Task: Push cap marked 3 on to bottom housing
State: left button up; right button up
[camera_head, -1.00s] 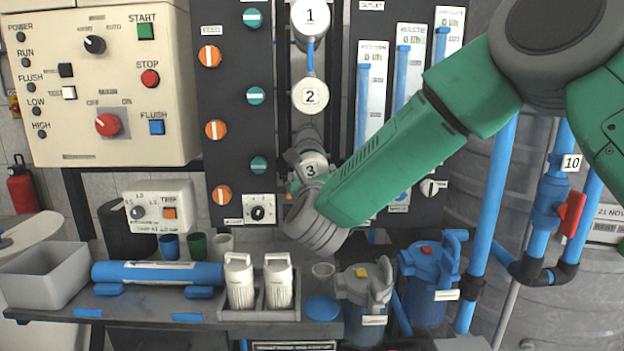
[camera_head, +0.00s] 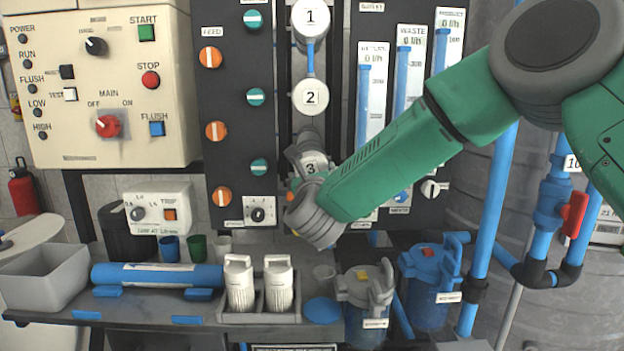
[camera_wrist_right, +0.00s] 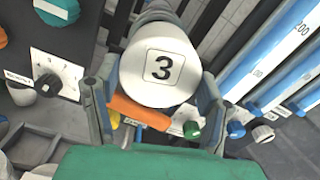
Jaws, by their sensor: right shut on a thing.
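The white cap marked 3 (camera_head: 311,168) is on the central column below caps 1 and 2. In the right wrist view the cap (camera_wrist_right: 160,68) fills the upper middle, its number facing the camera. My right gripper (camera_wrist_right: 152,105) has a finger on each side of the cap and is shut on it. In the head view the right gripper (camera_head: 300,180) is partly hidden behind its own wrist. A grey cylindrical part (camera_head: 308,138) shows just above the cap; I cannot tell if the cap is seated on a housing. My left gripper is not in view.
Caps 1 (camera_head: 311,17) and 2 (camera_head: 310,97) sit higher on the column. A dark valve panel (camera_head: 233,110) is close on the left, flow tubes (camera_head: 408,80) on the right. Below are the bench (camera_head: 130,312), white cartridges (camera_head: 239,285) and a grey-lidded filter housing (camera_head: 363,295).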

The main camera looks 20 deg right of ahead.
jog(key=shift+w+d, duration=0.15)
jog(key=shift+w, duration=0.45)
jog(key=shift+b, duration=0.5)
dwell(0.6)
jog(key=shift+w, duration=0.65)
jog(key=o, duration=1.2)
jog(key=shift+o, duration=0.2)
jog(key=shift+s, duration=0.15)
